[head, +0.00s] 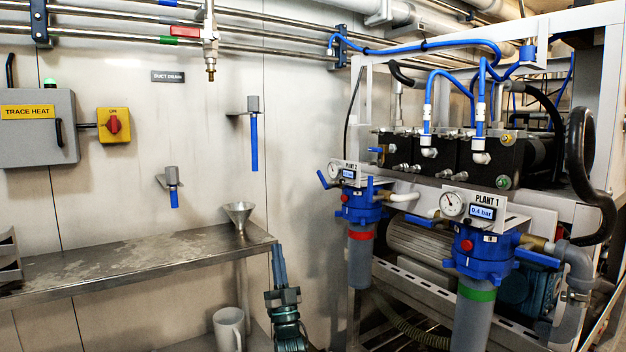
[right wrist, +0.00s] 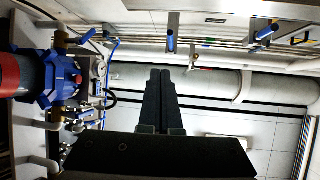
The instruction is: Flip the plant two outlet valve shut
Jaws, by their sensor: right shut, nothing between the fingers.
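The plant 2 filter (head: 362,207) has a blue head, a red ring and a small "PLANT 2" panel with a gauge. A blue lever (head: 323,179) sticks out at its left, tilted, and another short blue lever (head: 370,188) stands roughly upright near its panel. I cannot tell which is the outlet valve. In the right wrist view the blue head (right wrist: 45,80) and a blue lever (right wrist: 86,36) by a brass fitting show sideways at left. My right gripper (head: 278,250) is shut and empty, pointing up, below and left of the plant 2 filter, touching nothing. My left gripper is out of view.
The plant 1 filter (head: 485,245), with a green ring and a 0.4 bar display, stands nearer at right. A steel bench (head: 130,262) with a funnel (head: 239,215) is at left. Wall valves with blue handles (head: 254,143) hang behind. Open space lies between bench and filters.

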